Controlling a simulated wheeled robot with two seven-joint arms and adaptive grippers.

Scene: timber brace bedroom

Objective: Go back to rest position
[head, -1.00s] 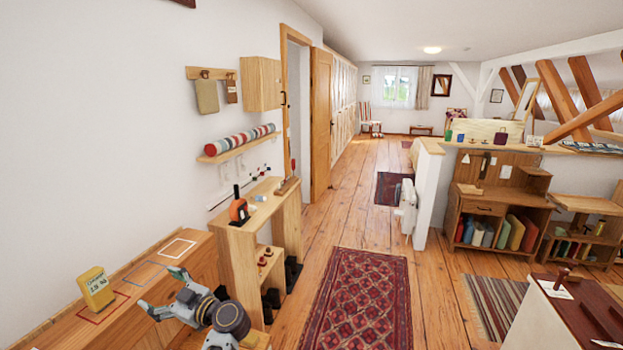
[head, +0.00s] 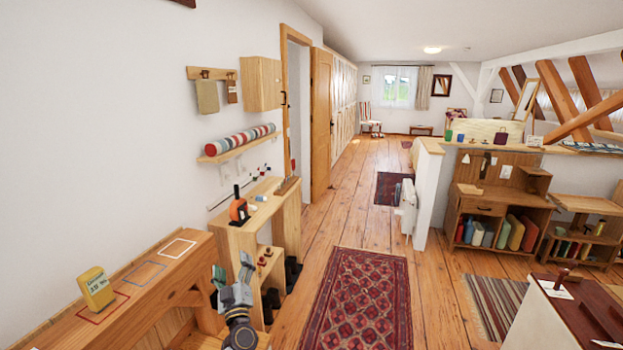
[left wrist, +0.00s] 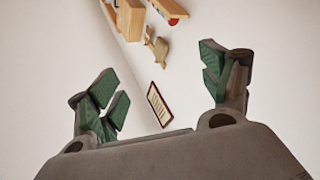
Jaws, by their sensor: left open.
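My left gripper (head: 232,280) is in the lower left of the head view, to the right of the wooden bench with the yellow box and in front of the narrow shelf unit. In the left wrist view its two green-padded fingers (left wrist: 165,92) stand wide apart with nothing between them. The yellow box (head: 96,288) stands upright on the bench top (head: 150,292), by a red outlined square, apart from the gripper. My right gripper is not in the head view.
The narrow wooden shelf unit (head: 240,243) holds an orange tool (head: 239,209) and stands close to the gripper. A red patterned rug (head: 357,300) lies on open floor. A brown-topped table (head: 598,312) is at the lower right.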

